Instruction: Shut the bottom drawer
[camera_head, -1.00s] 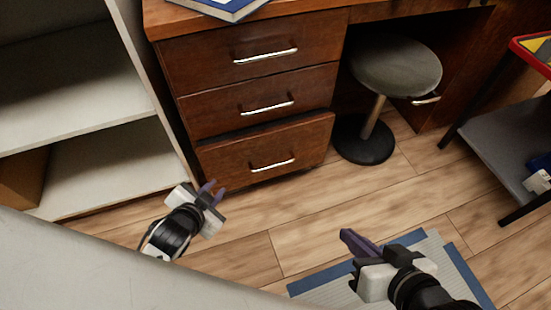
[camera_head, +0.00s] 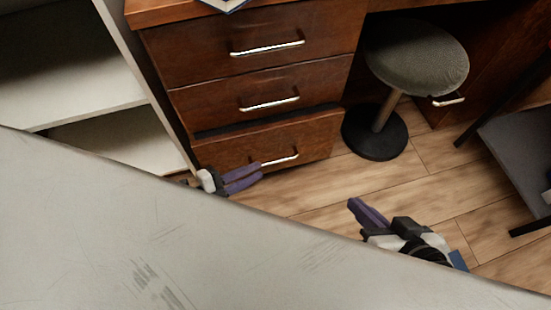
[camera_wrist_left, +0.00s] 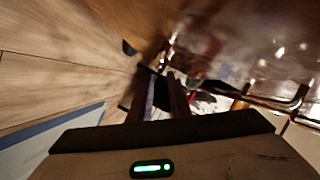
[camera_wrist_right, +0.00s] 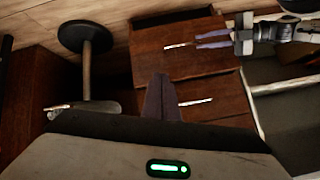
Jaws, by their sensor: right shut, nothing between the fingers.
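The bottom drawer (camera_head: 300,140) of the brown wooden desk stands partly out, with a dark gap above its front. Its silver handle (camera_head: 281,160) is in the middle of that front; the drawer also shows in the right wrist view (camera_wrist_right: 155,60). My left gripper (camera_head: 250,176) is open, its purple fingers a little apart, at the left end of the handle; I cannot tell whether they touch. The left wrist view is close and blurred. My right gripper (camera_head: 354,204) is shut and empty, over the floor right of the drawer.
The two upper drawers (camera_head: 225,95) look closed. A grey round stool (camera_head: 415,60) stands right of the drawers. A pale shelf unit (camera_head: 85,105) is on the left. A large pale surface (camera_head: 150,230) covers the lower foreground. Wooden floor (camera_head: 310,205) lies before the drawer.

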